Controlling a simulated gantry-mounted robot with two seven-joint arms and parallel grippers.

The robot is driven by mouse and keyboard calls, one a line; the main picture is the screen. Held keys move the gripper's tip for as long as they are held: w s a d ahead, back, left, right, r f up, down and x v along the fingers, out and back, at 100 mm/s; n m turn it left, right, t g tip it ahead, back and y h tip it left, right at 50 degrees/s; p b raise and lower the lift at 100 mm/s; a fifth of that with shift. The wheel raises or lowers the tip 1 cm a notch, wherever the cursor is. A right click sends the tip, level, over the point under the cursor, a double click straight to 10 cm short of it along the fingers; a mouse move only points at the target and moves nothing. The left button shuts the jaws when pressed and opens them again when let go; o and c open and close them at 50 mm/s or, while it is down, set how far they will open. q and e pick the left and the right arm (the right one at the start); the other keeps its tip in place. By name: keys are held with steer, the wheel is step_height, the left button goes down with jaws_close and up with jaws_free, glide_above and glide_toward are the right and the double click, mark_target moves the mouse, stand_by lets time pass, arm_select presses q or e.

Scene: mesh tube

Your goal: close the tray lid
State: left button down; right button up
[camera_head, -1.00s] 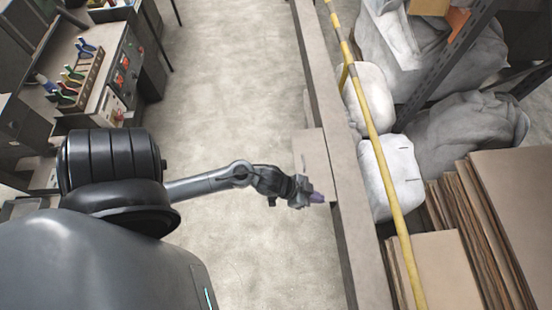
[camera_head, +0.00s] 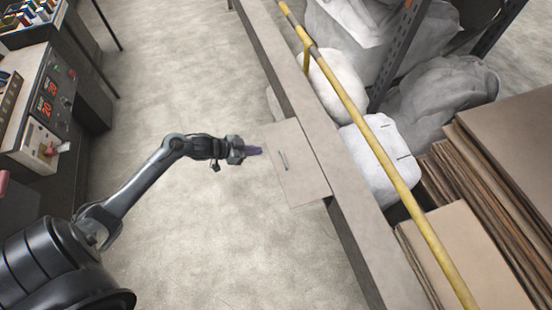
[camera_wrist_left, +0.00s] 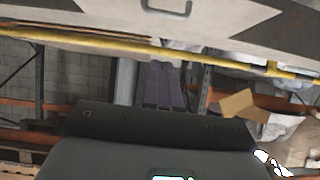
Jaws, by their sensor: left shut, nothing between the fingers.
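A flat beige panel with a thin handle, which looks like the tray lid (camera_head: 304,177), juts out from the left side of a long beige ledge in the head view. A pale panel with a handle (camera_wrist_left: 215,24) also crosses the top of the left wrist view. My left gripper (camera_head: 254,151) has purple fingertips, held together and empty, just left of the panel's left edge. The fingers (camera_wrist_left: 165,86) point up the middle of the wrist view, below the panel there. I cannot make out a tray separate from the panel. My right gripper is not in view.
A yellow rail (camera_head: 385,160) runs along the beige ledge (camera_head: 345,190). White sacks (camera_head: 378,160) and stacked brown boards (camera_head: 470,260) lie beyond it. A bench with a control box (camera_head: 48,105) stands at left. The concrete floor between is clear.

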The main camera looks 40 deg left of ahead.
arm_select(q)
steer(key=b, duration=0.2)
glide_above(276, 165)
step_height(276, 165, down, 5)
steer(key=shift+a+r, duration=0.15)
steer(key=shift+w+d+f+b, duration=0.15)
steer(key=shift+f+b, duration=0.15)
steer(key=shift+f, duration=0.65)
steer(key=shift+w+d+f+b, duration=0.15)
steer(key=shift+f+b, duration=0.1)
steer(key=shift+f, duration=0.7)
steer(key=shift+a+f, duration=0.1)
steer(key=shift+a, duration=0.05)
steer(key=shift+s+f+t+b, duration=0.25)
steer(key=shift+f+b, duration=0.2)
steer(key=shift+b, duration=0.3)
steer(key=shift+f, duration=0.1)
